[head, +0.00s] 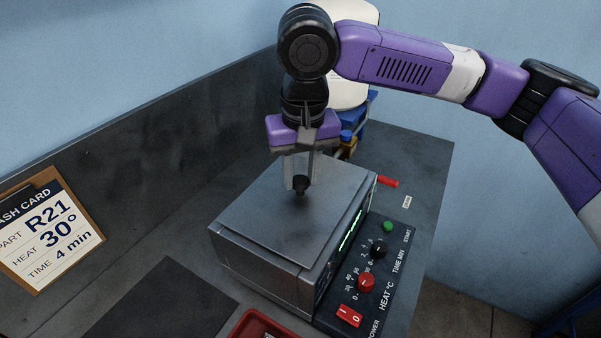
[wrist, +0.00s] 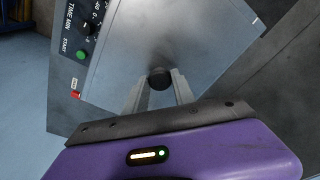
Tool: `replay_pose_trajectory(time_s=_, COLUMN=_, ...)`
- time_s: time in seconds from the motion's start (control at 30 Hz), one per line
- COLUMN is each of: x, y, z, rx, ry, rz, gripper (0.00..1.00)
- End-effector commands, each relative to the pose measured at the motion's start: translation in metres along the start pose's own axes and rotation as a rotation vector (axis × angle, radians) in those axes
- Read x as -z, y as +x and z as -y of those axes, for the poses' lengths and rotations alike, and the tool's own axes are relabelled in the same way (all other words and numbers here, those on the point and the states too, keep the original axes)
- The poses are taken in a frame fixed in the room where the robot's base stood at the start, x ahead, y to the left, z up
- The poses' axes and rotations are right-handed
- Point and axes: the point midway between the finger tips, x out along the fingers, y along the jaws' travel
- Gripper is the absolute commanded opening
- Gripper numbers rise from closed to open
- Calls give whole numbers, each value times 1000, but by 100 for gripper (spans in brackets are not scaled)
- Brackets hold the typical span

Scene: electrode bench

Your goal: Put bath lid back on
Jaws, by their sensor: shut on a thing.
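The bath (head: 264,275) is a grey metal box on the bench with a control panel on its right side. Its flat grey lid (head: 265,215) lies over the top of the bath, with its edges close to the bath's rim. Whether it is fully seated I cannot tell. A black knob (head: 301,186) stands in the middle of the lid. My gripper (head: 300,181) points down and is shut on this knob. In the wrist view the knob (wrist: 159,79) sits between the fingertips, and the lid (wrist: 185,45) spreads out beyond them.
The control panel (head: 385,262) carries a red dial, a black dial, a green button and a red power switch. A red handle (head: 387,181) sticks out at the bath's back right. A wash card (head: 50,235) leans at left. A red tray (head: 262,326) is at the front.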

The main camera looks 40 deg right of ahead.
Motion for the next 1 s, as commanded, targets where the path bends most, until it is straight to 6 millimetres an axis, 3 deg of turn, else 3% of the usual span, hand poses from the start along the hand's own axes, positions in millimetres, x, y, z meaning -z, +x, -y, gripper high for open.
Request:
replay_pose_trajectory(time_s=0.5, x=-1, y=5, z=0, rx=0, ry=0, rz=-1, gripper=0)
replay_pose_trajectory(time_s=0.53, x=0, y=5, z=0, rx=0, ry=0, rz=-1, gripper=35)
replay_pose_trajectory(time_s=0.63, x=0, y=5, z=0, rx=0, ry=0, rz=-1, gripper=54)
replay_pose_trajectory(time_s=0.87, x=-1, y=5, z=0, rx=0, ry=0, rz=0, gripper=56)
replay_pose_trajectory(time_s=1.0, x=-1, y=6, z=0, rx=0, ry=0, rz=1, gripper=78)
